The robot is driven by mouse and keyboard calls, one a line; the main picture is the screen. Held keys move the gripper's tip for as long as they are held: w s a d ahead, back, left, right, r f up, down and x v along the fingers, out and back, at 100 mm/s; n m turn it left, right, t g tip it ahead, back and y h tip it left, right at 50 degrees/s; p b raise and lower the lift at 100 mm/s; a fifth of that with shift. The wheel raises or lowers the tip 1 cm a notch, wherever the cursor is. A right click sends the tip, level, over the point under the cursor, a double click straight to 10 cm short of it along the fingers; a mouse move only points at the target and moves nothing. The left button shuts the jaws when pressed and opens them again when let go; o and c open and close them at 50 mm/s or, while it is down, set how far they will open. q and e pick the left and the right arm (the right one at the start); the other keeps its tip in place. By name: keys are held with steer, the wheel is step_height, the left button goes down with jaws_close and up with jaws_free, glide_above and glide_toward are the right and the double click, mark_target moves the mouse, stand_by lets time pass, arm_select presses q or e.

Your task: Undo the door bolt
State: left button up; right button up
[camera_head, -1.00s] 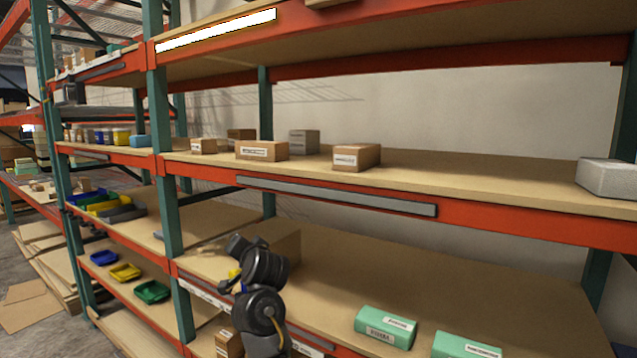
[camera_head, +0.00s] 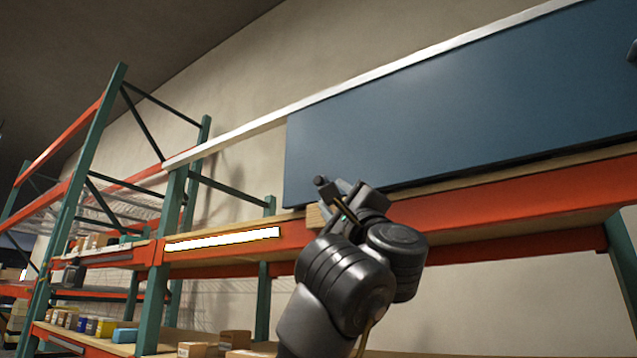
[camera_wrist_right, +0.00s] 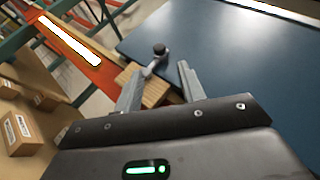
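The door is a large blue panel (camera_head: 430,120) standing on the upper shelf; it also fills the right of the right wrist view (camera_wrist_right: 240,60). A bolt handle (camera_wrist_right: 157,55), a dark round knob on a short grey stem, shows at the door's lower left corner; in the head view it appears as a small dark knob (camera_head: 320,182). A wooden block (camera_wrist_right: 150,88) lies below the handle. My right gripper (camera_wrist_right: 161,68) is open, with its fingers on either side of the handle's stem; contact cannot be told. In the head view my right gripper (camera_head: 345,190) partly hides the bolt.
An orange shelf beam (camera_head: 480,225) runs below the door. A white strip (camera_head: 222,239) sits on the beam to the left. A green upright (camera_head: 165,240) stands further left. Cardboard boxes (camera_head: 232,340) sit on the shelf below.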

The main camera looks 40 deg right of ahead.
mark_target(320, 183)
steer(key=p+x, duration=0.6)
steer(key=x, duration=0.4)
steer(key=shift+w+r, duration=0.2)
steer(key=shift+w, duration=0.1)
jaws_close()
